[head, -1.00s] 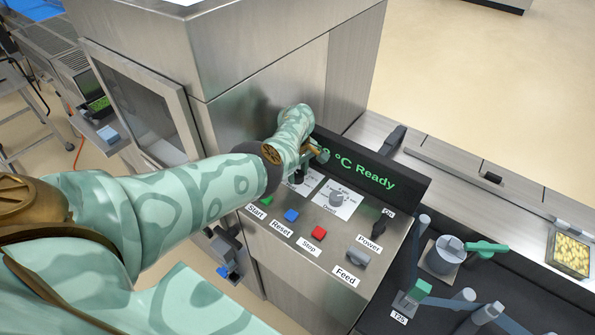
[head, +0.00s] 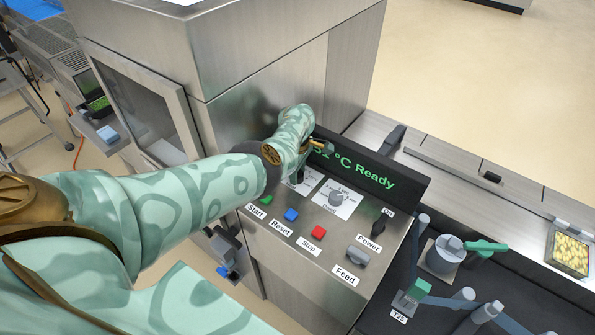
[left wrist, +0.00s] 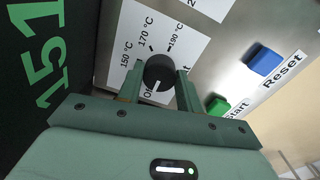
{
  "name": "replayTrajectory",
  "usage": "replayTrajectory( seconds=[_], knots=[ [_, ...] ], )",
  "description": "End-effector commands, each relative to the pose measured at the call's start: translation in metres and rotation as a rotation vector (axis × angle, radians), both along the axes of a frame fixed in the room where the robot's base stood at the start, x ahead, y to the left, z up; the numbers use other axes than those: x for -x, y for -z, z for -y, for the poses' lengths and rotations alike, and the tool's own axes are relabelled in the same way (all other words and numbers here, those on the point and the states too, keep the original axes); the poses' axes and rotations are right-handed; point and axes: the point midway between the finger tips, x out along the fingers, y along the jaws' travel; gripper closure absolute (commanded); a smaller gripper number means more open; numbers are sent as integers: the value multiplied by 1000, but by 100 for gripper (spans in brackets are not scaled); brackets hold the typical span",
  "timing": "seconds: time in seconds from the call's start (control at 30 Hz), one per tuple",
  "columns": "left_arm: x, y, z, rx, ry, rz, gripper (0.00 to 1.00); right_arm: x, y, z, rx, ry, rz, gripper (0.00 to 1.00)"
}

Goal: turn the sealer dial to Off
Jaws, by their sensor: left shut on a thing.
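The temperature dial (left wrist: 158,73) is a round dark knob on a white label, with marks for Off, 150, 170 and 190 °C. In the left wrist view its white pointer line points toward the word Off, which is partly covered. My left gripper (left wrist: 157,88) is shut on the dial, one finger on each side of it. In the head view my left gripper (head: 298,174) reaches down to the sealer panel (head: 328,234) and hides most of this dial. My right gripper is not in view.
A second grey dial (head: 337,197) sits beside it on the panel. Nearby are the green Start button (head: 266,200), blue Reset button (head: 291,215), red Stop button (head: 317,231) and grey Feed knob (head: 357,257). The display (head: 372,172) behind shows green text ending in Ready.

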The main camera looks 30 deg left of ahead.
Motion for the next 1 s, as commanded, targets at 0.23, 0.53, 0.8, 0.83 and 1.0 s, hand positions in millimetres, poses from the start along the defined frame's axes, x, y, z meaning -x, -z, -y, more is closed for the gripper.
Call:
replayTrajectory(
  seconds=[0.23, 0.53, 0.8, 0.83, 1.0],
  knots=[
    [-2, -2, -2, -2, -4, 6, 56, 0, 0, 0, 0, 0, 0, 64],
    [-1, -1, -1, 0, -1, 3, 43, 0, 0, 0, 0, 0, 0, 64],
    [0, -38, 0, 0, -2, 5, 43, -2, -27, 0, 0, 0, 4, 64],
    [-1, -46, 0, -1, -3, 6, 43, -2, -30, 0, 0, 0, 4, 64],
    [0, -93, 0, 0, -3, 7, 43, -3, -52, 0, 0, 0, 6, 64]
  ],
)
